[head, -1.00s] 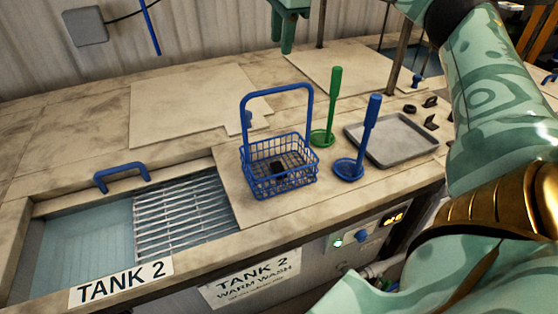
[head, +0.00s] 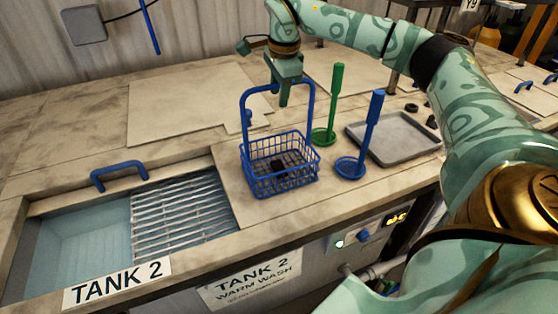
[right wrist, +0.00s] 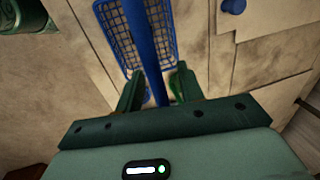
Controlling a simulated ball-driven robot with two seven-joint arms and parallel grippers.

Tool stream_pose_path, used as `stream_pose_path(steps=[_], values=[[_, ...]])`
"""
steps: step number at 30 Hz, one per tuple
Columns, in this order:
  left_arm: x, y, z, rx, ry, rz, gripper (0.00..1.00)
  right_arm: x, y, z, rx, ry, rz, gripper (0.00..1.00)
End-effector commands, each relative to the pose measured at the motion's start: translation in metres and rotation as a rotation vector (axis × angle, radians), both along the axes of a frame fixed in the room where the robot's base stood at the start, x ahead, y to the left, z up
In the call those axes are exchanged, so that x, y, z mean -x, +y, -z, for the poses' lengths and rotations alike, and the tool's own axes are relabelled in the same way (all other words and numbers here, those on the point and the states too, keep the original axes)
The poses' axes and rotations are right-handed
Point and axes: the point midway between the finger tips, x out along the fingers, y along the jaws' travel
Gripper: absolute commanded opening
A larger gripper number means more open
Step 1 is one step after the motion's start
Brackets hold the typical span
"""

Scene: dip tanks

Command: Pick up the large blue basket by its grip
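The large blue basket (head: 254,178) is a wire basket standing upright on the worktop, right of the tank opening. Its tall blue grip (head: 246,115) arches above it. A small dark piece (head: 278,167) lies inside. My right gripper (head: 285,98) points down at the top bar of the grip. In the right wrist view the blue grip bar (right wrist: 146,45) runs between the two fingers of my right gripper (right wrist: 158,84), which are apart with gaps beside the bar. Part of the basket (right wrist: 118,40) shows beyond. My left gripper is not in view.
A green upright tool (head: 335,95) and a blue one (head: 371,120) stand right of the basket, near a grey tray (head: 400,135). Tank 2 (head: 85,245), with its slatted rack (head: 180,215), lies open at left. A blue handle (head: 118,168) is behind it.

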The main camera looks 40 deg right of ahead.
Motion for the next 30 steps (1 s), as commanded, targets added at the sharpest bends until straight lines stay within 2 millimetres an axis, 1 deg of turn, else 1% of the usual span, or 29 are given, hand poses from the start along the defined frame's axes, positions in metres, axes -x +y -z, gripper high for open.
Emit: stream_pose_path(steps=[2, 7, 8, 9, 12, 30], values=[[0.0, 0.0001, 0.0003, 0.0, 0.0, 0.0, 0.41, -0.0007, 0.0, 0.0034, -0.001, 0.0, 0.0, 0.38], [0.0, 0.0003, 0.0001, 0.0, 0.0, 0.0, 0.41, -0.0008, 0.0, 0.0034, -0.001, 0.0, 0.0, 0.38], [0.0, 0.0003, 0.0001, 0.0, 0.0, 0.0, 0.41, -0.0008, 0.0001, 0.0033, -0.001, -0.001, 0.0, 0.35], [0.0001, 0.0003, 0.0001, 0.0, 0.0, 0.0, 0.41, -0.0008, 0.0001, 0.0033, -0.001, 0.0, 0.0, 0.24], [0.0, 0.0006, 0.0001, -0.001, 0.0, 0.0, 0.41, -0.0008, 0.0001, 0.0032, -0.001, 0.0, 0.0, 0.0], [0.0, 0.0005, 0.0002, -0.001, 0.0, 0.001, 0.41, -0.0006, 0.0, 0.0034, -0.001, 0.0, 0.0, 0.0]])
